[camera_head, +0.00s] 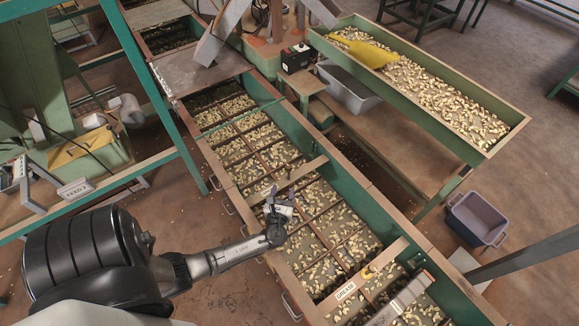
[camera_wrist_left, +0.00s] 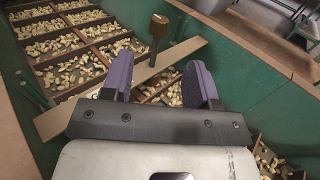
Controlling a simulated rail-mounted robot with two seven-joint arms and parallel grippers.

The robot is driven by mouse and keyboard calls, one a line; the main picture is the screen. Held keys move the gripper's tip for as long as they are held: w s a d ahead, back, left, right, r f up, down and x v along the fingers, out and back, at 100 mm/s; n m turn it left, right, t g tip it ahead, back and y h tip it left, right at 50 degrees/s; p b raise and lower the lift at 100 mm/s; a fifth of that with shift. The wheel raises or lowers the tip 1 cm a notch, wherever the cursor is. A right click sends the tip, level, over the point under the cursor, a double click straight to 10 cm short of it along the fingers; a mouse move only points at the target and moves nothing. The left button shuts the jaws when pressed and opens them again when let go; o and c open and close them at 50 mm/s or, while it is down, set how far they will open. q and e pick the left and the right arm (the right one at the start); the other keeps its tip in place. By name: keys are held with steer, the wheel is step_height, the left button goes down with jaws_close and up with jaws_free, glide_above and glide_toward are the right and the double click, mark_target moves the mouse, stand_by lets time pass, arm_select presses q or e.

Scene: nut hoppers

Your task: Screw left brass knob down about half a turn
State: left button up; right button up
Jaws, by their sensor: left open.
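In the left wrist view a brass knob (camera_wrist_left: 160,22) stands on a thin upright stem above a pale wooden crossbar (camera_wrist_left: 185,48). The crossbar spans the long green hopper trough (camera_head: 345,190) and also shows in the head view (camera_head: 312,167). My left gripper (camera_head: 279,207) is over the trough close to this bar. Its two purple finger pads (camera_wrist_left: 163,78) are spread apart with nothing between them. The knob lies beyond the fingertips, apart from them. In the head view I cannot clearly make out this knob near the gripper. A grey arm part (camera_head: 400,298) shows low at right; its jaws are unclear.
A second crossbar (camera_head: 385,258) with a white label (camera_head: 346,291) and a yellowish knob (camera_head: 367,273) lies nearer. Nuts fill the trough's compartments. A green tray (camera_head: 505,140) with nuts and a yellow scoop (camera_head: 362,50) stands at right. A grey-purple bin (camera_head: 477,219) is on the floor.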

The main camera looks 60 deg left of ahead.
mark_target(288, 169)
arm_select(q)
steer(key=b+x, duration=0.3)
steer(key=x, duration=0.9)
steer(key=shift+b, duration=0.4)
steer(key=shift+w+a, duration=0.4)
steer(key=shift+c, duration=0.4)
